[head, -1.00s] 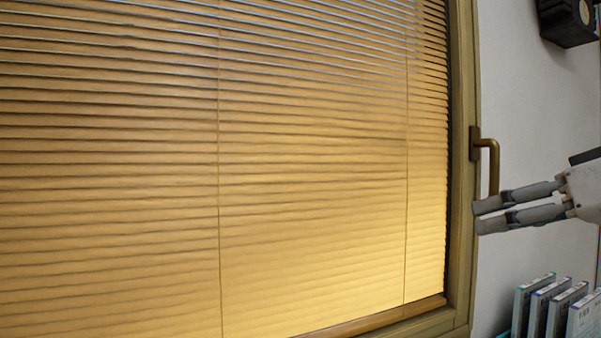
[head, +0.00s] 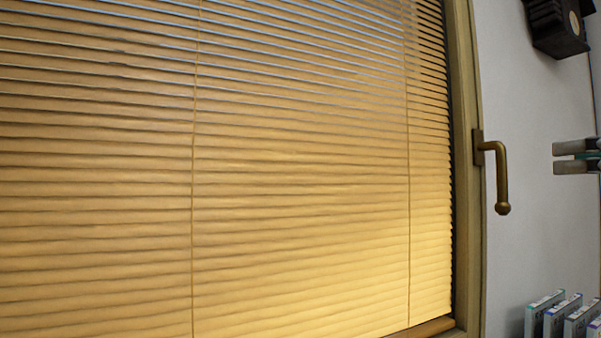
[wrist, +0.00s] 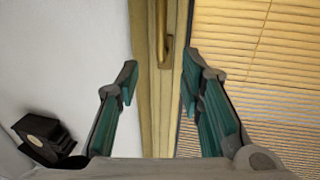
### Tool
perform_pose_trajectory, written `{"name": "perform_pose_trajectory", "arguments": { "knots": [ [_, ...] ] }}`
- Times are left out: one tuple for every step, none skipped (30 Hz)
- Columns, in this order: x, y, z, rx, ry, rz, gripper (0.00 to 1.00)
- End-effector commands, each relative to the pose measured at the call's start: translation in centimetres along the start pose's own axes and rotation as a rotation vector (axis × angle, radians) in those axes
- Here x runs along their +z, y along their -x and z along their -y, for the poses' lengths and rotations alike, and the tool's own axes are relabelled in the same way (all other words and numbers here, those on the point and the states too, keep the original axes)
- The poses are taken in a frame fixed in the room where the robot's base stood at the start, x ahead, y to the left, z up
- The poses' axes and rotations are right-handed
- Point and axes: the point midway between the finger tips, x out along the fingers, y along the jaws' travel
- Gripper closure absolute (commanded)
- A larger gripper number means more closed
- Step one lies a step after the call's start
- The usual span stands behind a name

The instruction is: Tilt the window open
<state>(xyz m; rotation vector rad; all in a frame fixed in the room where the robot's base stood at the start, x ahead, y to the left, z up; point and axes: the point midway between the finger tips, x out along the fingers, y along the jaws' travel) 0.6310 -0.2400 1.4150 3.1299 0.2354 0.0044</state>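The window handle (head: 500,172) is brass-coloured and hangs straight down from its plate on the right side of the window frame (head: 470,250). The window looks closed. In the head view my gripper (head: 557,157) is at the right edge, to the right of the handle and apart from it. In the wrist view my gripper (wrist: 160,76) shows two spread fingers with teal inner pads and nothing between them. The handle (wrist: 162,30) shows there at the top, beyond the gap between the fingertips.
Closed tan blinds (head: 300,200) cover the window. A black box (head: 557,28) is on the wall at the upper right. Several upright boxes or books (head: 560,315) stand at the lower right. The wall (head: 530,235) beside the handle is clear.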

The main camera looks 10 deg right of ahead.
Motion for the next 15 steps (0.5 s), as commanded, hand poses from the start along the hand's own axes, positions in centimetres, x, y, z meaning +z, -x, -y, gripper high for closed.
{"name": "perform_pose_trajectory", "arguments": {
  "knots": [
    [0.0, -0.5, 0.0, -0.001, 0.000, 0.001, 0.65],
    [0.0, -0.9, 0.0, -0.002, -0.001, 0.001, 0.65],
    [0.0, -1.5, 0.1, -0.002, -0.001, 0.002, 0.65],
    [0.0, -2.0, 0.1, -0.002, -0.001, 0.003, 0.65],
    [0.0, -2.6, 0.1, -0.003, -0.002, 0.003, 0.65],
    [0.0, -3.4, 0.1, -0.003, -0.003, 0.003, 0.65],
    [0.0, -4.0, 0.0, -0.003, -0.003, 0.002, 0.65],
    [0.0, -4.6, 0.1, -0.004, -0.003, 0.003, 0.65],
    [0.0, -5.4, 0.1, -0.003, -0.003, 0.003, 0.65],
    [0.0, -6.0, 0.1, -0.004, -0.003, 0.003, 0.65],
    [0.0, -6.6, 0.1, -0.003, -0.003, 0.002, 0.65],
    [0.0, -7.4, 0.1, -0.004, -0.003, 0.003, 0.65],
    [0.1, -8.0, 0.1, -0.003, -0.003, 0.003, 0.65],
    [0.0, -8.5, 0.1, -0.004, -0.003, 0.003, 0.65],
    [0.0, -9.2, 0.1, -0.003, -0.003, 0.003, 0.65]
  ]
}}
